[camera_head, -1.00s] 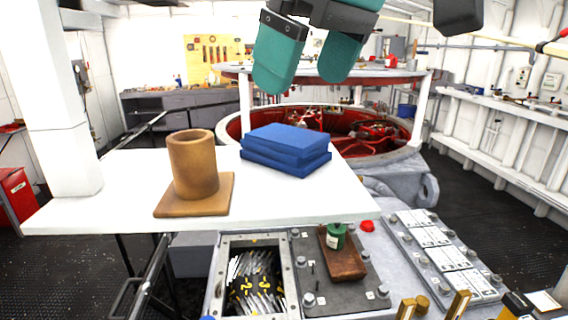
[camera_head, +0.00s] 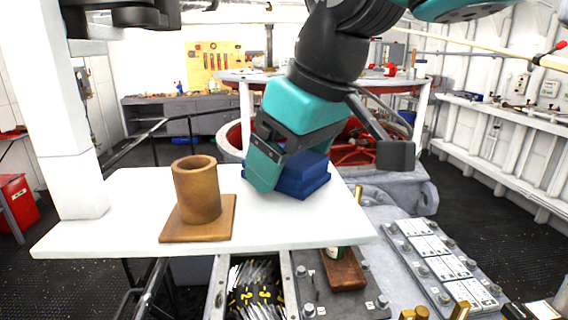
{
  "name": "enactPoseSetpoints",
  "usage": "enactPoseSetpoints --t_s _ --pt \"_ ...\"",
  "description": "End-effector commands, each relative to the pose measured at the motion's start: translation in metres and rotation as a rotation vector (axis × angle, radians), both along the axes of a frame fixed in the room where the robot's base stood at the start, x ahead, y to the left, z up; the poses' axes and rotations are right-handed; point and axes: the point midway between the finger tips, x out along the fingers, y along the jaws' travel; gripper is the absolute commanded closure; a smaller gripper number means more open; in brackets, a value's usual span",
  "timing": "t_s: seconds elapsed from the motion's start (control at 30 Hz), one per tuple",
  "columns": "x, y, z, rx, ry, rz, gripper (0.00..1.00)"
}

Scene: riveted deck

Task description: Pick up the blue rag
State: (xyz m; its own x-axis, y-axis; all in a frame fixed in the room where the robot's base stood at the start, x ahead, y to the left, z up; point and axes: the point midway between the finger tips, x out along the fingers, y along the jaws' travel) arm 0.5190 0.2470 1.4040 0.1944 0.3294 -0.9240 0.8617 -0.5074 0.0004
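The blue rag (camera_head: 308,176), a folded stack of blue layers, rests on the white tabletop (camera_head: 120,226), right of the middle. My teal and black gripper (camera_head: 270,172) is down at the rag from above. One finger stands in front of the rag's left part and hides it. The other finger is hidden, so I cannot tell whether the fingers are closed on the cloth. The rag's right part shows, and the rag appears to lie on the table.
A brown cylindrical cup (camera_head: 197,190) stands on a square brown base (camera_head: 222,222) left of the rag. A white post (camera_head: 72,150) rises at the table's left. A brown tray (camera_head: 342,270) lies on machinery past the table's front edge. The tabletop's front left is bare.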

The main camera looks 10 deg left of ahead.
Motion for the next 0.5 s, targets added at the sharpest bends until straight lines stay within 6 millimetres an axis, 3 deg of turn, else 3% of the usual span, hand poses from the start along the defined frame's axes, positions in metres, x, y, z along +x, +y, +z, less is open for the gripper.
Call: enactPoseSetpoints --t_s 0.03,0.17,0.27,0.5 --pt "0.0000 0.0000 0.0001 0.000 0.000 0.000 0.27" --pt "0.0000 0.0000 0.0002 0.000 0.000 0.000 0.57" --pt "0.0000 -0.0001 0.0004 0.001 -0.001 0.000 0.62" --pt "0.0002 0.0002 0.0032 0.002 -0.001 0.000 0.62"
